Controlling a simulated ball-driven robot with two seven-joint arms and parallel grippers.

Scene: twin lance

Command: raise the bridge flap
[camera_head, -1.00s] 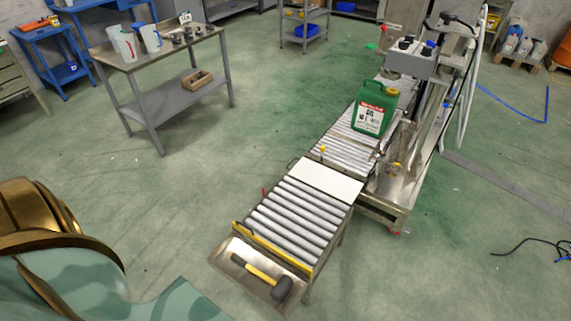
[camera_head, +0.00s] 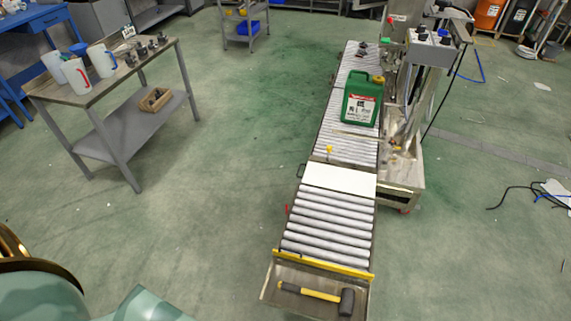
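The bridge flap looks to be the pale flat plate (camera_head: 340,180) in the conveyor line. It lies level between the near roller section (camera_head: 328,225) and the far roller section (camera_head: 345,148). A small yellow knob (camera_head: 328,150) stands just beyond its far left edge, and a dark loop handle shows at its left side. A green jerrycan (camera_head: 361,100) stands upright on the far rollers, beyond the plate. Neither of my grippers is in view; only part of my own body shows at the bottom left.
A yellow bar (camera_head: 322,263) crosses the near conveyor end. A mallet (camera_head: 318,292) lies on the end tray. A filling machine with a grey control box (camera_head: 432,48) stands right of the line. A table with jugs (camera_head: 102,60) is at left. The floor left of the conveyor is clear.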

